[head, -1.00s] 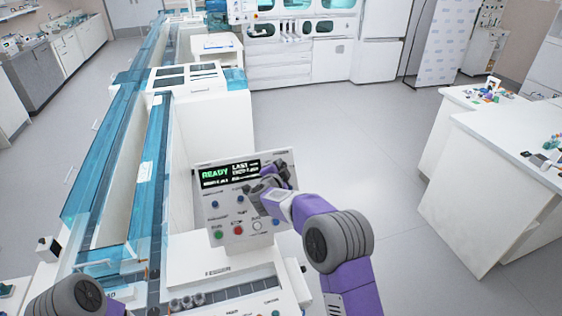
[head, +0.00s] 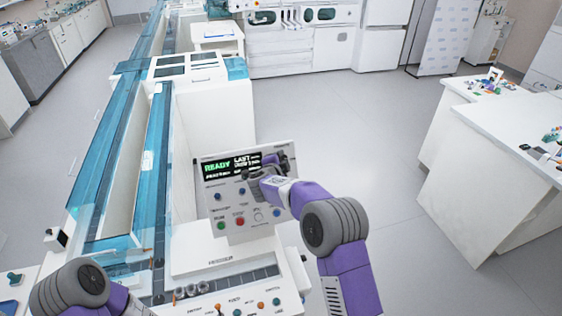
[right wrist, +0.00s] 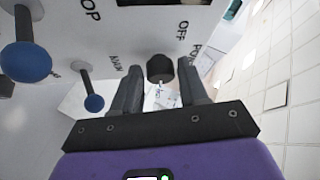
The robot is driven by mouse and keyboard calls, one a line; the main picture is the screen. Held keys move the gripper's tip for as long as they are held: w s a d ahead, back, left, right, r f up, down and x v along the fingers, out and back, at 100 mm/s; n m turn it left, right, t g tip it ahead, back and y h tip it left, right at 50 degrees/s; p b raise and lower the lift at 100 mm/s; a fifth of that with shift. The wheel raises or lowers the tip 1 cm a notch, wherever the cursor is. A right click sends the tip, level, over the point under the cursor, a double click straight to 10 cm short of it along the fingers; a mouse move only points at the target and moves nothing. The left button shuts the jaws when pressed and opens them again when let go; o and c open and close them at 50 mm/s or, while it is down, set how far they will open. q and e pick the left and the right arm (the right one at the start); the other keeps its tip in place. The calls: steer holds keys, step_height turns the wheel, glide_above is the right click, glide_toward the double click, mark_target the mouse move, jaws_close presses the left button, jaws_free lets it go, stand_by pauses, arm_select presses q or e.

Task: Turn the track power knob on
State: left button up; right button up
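The black power knob (right wrist: 160,68) shows in the right wrist view, on the white control panel with the letters OFF beside it. My right gripper (right wrist: 160,75) is open, with one dark finger on each side of the knob and a narrow gap at each. I cannot tell how far the knob sits between the fingertips. In the head view my right gripper (head: 264,180) is in front of the panel (head: 202,170), whose screen reads READY. It hides part of the panel, and I cannot make out the knob there. My left gripper is out of view.
Blue-tipped toggles (right wrist: 93,103) stick out of the panel close to my right gripper. A red button (head: 240,221) and a green button (head: 221,226) sit low on the panel. Blue-covered track (head: 155,170) runs at the left. White counters (head: 500,160) stand right, with open floor between.

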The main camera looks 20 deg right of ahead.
steer(key=shift+o, duration=1.1)
steer(key=shift+a, duration=0.1)
steer(key=v, duration=0.7)
steer(key=shift+s+b, duration=0.25)
steer(key=shift+b, duration=0.1)
